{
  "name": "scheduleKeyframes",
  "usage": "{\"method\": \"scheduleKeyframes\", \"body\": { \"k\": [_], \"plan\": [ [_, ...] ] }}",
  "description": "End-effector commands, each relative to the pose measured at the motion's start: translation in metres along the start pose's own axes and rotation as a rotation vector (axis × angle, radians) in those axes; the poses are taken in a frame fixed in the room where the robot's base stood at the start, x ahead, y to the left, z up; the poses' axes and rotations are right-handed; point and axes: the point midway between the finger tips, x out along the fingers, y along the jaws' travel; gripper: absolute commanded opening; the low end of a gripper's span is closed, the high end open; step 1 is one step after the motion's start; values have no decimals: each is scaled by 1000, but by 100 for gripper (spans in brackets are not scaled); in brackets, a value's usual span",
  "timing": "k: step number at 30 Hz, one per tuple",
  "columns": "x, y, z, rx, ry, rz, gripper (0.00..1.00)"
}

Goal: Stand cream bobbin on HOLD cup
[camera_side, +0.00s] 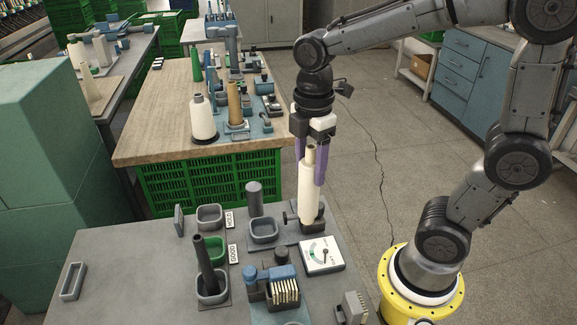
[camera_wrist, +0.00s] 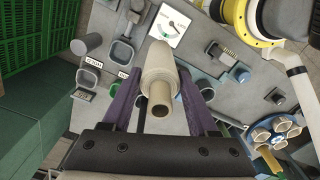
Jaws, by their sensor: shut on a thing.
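The cream bobbin (camera_side: 308,195) is upright between the purple fingers of my gripper (camera_side: 310,170), which is shut on it. Its lower end is over the grey fixture behind the dial gauge (camera_side: 322,255); I cannot tell whether it touches. In the wrist view the bobbin (camera_wrist: 160,77) points away between the fingers (camera_wrist: 160,98), its hollow brown end nearest. A grey cup (camera_side: 209,217) and a green cup (camera_side: 211,249) each have a small white label; the grey one's appears to read HOLD, the green one's GOOD. Both cups are left of my gripper.
A dark rod leans in another grey cup (camera_side: 211,292) at the front. An unlabelled grey tray (camera_side: 264,232) and a grey cylinder (camera_side: 255,199) stand between the labelled cups and my gripper. A blue device (camera_side: 270,285) is at the front. The bench's left part is mostly clear.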

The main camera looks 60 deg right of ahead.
Motion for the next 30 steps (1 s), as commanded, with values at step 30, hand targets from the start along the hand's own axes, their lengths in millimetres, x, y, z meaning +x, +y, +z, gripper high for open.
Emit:
{"method": "scheduleKeyframes", "body": {
  "k": [30],
  "plan": [
    [-67, -14, 6, 0, 0, 1, 10]
  ]
}}
